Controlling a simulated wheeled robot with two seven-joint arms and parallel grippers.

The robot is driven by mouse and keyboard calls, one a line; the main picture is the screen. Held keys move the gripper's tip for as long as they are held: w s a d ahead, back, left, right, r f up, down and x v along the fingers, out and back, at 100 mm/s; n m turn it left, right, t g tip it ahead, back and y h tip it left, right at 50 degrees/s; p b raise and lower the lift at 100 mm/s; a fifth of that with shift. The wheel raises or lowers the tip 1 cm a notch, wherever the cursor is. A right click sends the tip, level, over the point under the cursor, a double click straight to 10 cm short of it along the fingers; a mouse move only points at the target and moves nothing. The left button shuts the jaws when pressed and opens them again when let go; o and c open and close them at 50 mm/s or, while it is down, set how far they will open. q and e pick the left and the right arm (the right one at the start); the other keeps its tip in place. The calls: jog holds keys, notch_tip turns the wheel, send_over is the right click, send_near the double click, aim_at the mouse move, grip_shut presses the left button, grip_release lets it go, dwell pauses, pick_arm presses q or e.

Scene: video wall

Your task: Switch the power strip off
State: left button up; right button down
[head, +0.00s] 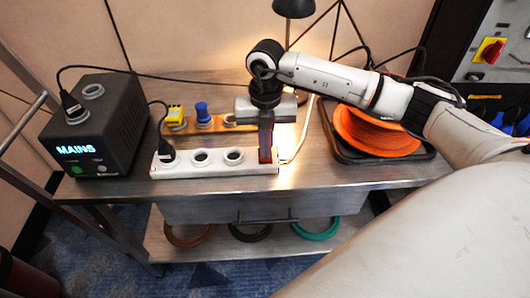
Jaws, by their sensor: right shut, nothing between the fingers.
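The white power strip (215,168) lies along the front of the metal bench. A black plug (167,153) sits in its left socket, and the sockets to its right are empty. My right gripper (266,158) points down over the strip's right end with its fingers shut and nothing held. The fingers cover that end, so the switch there is largely hidden. A dark reddish patch shows at the fingertips. I cannot tell whether they touch the strip. My left gripper is not in view.
A black box (110,140) with a lit "MAINS" display stands at the left. Yellow and blue connectors (202,112) stand behind the strip. An orange cable coil (375,133) lies in a black tray at the right. A lamp (293,8) hangs above.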

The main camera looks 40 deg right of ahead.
jog(key=shift+f, duration=0.25)
jog(key=shift+r, duration=0.1)
notch_tip(320, 180, up, 7)
jog(key=p, duration=0.5)
dwell(0.3)
jog(key=shift+a, duration=0.1)
dwell(0.3)
